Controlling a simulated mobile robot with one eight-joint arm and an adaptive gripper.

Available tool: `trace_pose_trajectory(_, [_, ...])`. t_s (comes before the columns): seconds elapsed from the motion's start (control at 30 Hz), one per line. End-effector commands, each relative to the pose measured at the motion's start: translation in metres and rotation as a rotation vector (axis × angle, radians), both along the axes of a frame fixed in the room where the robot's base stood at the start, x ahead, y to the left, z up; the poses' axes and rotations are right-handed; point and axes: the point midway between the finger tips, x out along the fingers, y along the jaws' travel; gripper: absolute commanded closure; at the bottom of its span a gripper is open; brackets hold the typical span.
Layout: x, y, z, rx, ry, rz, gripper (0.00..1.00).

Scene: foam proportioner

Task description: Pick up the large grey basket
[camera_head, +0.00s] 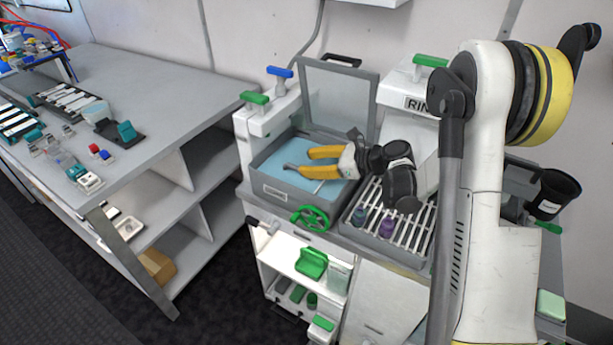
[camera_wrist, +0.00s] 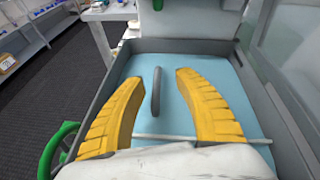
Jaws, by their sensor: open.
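A dark grey upright handle (camera_wrist: 156,92) stands in the blue-filled grey tank in the wrist view. It may belong to the large grey basket, but I cannot make out a basket body below it. A thin pale rod (camera_wrist: 190,138) lies across the tank near the handle's near end. My gripper (camera_wrist: 160,76) is open, its two yellow fingers spread on either side of the handle with gaps between. In the head view my gripper (camera_head: 302,162) is over the tank (camera_head: 268,189), its fingers pointing left. The contact, if any, is hard to tell.
The tank's lid (camera_head: 338,97) stands raised behind. A green handwheel (camera_head: 310,218) is on the tank's front. A slatted tray (camera_head: 412,245) with small purple and teal items is to the right. A grey bench (camera_head: 165,85) with loose parts is on the left.

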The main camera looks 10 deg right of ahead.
Motion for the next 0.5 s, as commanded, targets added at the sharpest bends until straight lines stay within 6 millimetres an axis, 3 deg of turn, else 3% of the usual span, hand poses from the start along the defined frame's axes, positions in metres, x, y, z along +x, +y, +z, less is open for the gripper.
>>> trace_pose_trajectory(0.5, [0.035, 0.051, -0.033, 0.002, -0.001, 0.001, 0.61])
